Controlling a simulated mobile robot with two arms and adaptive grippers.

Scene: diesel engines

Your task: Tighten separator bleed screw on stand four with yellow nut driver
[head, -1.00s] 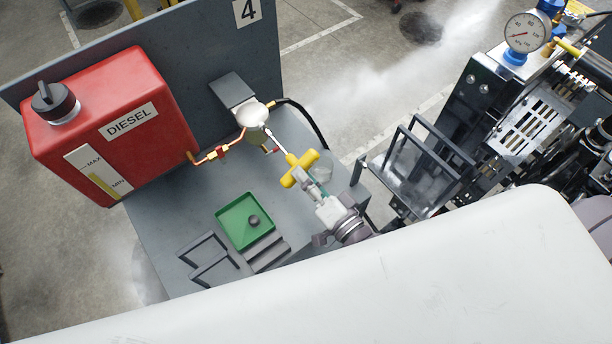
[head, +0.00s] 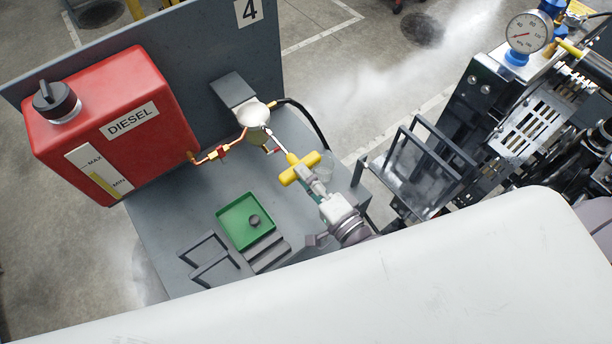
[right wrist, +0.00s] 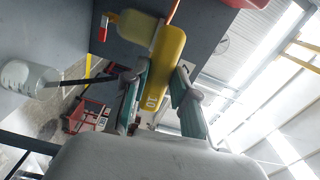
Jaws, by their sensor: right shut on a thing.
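The yellow nut driver (head: 299,168) has a T-shaped handle. My right gripper (head: 311,181) is shut on the handle. In the right wrist view, the teal-padded fingers (right wrist: 160,100) stand on either side of the yellow handle (right wrist: 166,62), marked "10". My left gripper is not in view.
A red diesel tank (head: 110,125) stands left on the grey stand (head: 165,225). A green tray (head: 236,215) with a small dark piece lies in front. A clear jar (right wrist: 25,77) is close by. A black-framed engine with a gauge (head: 527,33) stands right.

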